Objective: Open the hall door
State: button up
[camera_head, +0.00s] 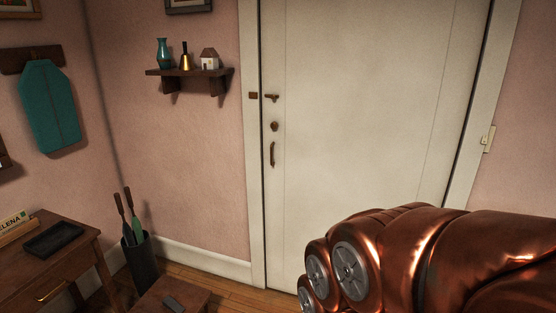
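The hall door (360,120) is a tall white door in a white frame at the centre of the view, and it looks shut. Near its left edge, from top to bottom, are a small dark bolt or latch (271,97), a round brown knob or lock (274,126) and a vertical brown pull handle (272,153). A small brown plate (253,95) is on the frame beside the bolt. I cannot tell whether the bolt is engaged. My copper arm covers the lower right of the door. My gripper is not in view.
A wall shelf (190,73) holds a teal vase, a brass bell and a small house left of the door. A wooden desk (75,255), a dark umbrella stand (140,262) and a low wooden table (190,293) stand at lower left. A small pale fitting (487,139) is right of the door.

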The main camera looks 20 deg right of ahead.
aim_at(370, 111)
jog(key=u, duration=0.65)
jog(key=i, duration=0.55)
jog(key=u, duration=0.7)
jog(key=i, duration=0.8)
jog(key=z, duration=0.7)
jog(key=i, duration=0.75)
jog(key=z, duration=0.7)
